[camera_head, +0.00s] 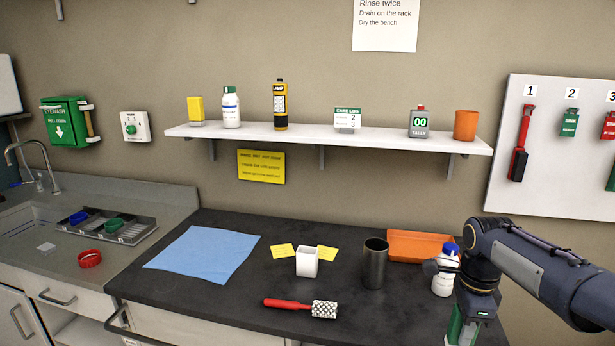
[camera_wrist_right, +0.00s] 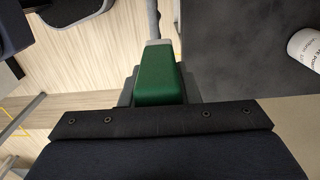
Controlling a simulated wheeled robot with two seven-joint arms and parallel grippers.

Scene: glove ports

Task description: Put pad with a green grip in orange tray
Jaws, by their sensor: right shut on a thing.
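My right gripper (camera_head: 463,318) reaches in from the right, pointing down, near the front right of the dark bench. It is shut on the pad with a green grip (camera_head: 456,326). In the right wrist view the green grip (camera_wrist_right: 160,76) sits between the dark fingers, with a pale grey end beyond it; the rest of the pad is hidden. The orange tray (camera_head: 412,235) lies at the back right of the bench, behind a white bottle and a dark cylinder, and its visible floor looks empty. My left gripper is not in view.
A white bottle with a blue cap (camera_head: 444,275) stands close beside my right wrist, before the tray. A dark cylinder (camera_head: 375,266), white cup (camera_head: 307,262), red-handled brush (camera_head: 300,306) and blue cloth (camera_head: 203,253) are on the bench. A shelf (camera_head: 380,138) hangs above.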

